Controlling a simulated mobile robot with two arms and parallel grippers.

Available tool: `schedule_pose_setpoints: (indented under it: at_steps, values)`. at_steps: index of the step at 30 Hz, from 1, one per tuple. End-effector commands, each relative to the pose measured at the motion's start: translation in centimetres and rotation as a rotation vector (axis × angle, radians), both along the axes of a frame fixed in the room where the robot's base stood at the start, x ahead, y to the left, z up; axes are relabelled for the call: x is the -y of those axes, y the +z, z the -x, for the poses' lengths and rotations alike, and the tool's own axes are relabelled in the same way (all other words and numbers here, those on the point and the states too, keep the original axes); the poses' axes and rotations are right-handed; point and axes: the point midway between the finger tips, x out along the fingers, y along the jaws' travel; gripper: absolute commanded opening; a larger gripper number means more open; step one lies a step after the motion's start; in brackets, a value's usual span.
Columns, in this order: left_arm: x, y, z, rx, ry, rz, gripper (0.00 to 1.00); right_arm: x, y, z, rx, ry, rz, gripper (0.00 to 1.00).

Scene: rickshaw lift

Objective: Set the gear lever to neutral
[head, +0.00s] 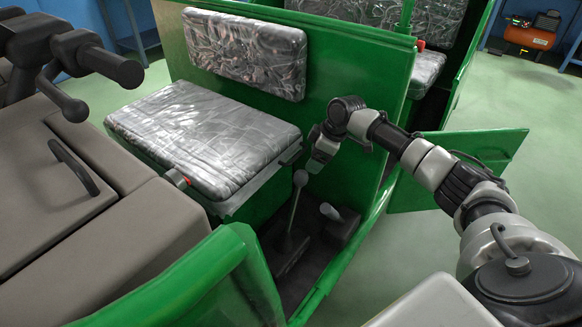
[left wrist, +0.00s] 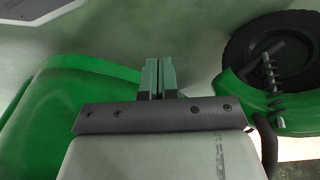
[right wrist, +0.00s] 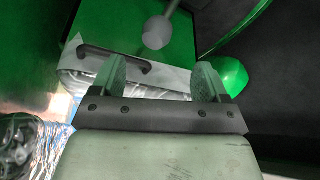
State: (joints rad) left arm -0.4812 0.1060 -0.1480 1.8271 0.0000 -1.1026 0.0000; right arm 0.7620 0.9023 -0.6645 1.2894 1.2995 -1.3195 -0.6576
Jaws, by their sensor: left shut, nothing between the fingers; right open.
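The gear lever (head: 294,207) stands on the dark floor of the green vehicle, just in front of the silver-covered seat. It has a thin shaft and a round grey knob, and leans slightly. My right gripper (head: 316,158) is just above and to the right of the knob, apart from it. In the right wrist view, my right gripper (right wrist: 162,75) is open and empty, and the lever's knob (right wrist: 157,32) shows beyond the fingertips. My left gripper (left wrist: 152,75) is shut and empty beside green bodywork; it does not show in the head view.
The silver seat (head: 190,130) is left of the lever. A short dark lever with a grey top (head: 330,212) stands close on its right. A green door panel (head: 480,150) is open at right. A black wheel (left wrist: 270,50) is near my left gripper.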

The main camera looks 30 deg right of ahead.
Motion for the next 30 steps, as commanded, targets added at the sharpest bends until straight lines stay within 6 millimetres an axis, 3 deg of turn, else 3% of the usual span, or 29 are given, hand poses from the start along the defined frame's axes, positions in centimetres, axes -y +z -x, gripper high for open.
schedule_pose_setpoints:
  at_steps: [5,18,24,30]
  values:
    - [0.0,0.7,-0.2,0.006,0.001,0.001,0.0,-0.1,-1.0,-0.4,0.0,0.001,-0.003,0.75]
    - [0.0,6.7,-0.6,0.038,0.006,0.002,0.0,-2.2,-8.2,-2.4,0.0,-0.001,-0.003,0.75]
    - [-0.1,8.3,-0.4,0.044,0.007,0.003,0.0,-2.6,-9.5,-2.9,0.001,0.0,-0.001,0.75]
    - [-0.1,8.5,-0.4,0.043,0.007,0.003,0.0,-2.6,-9.7,-2.9,0.002,0.0,-0.001,0.75]
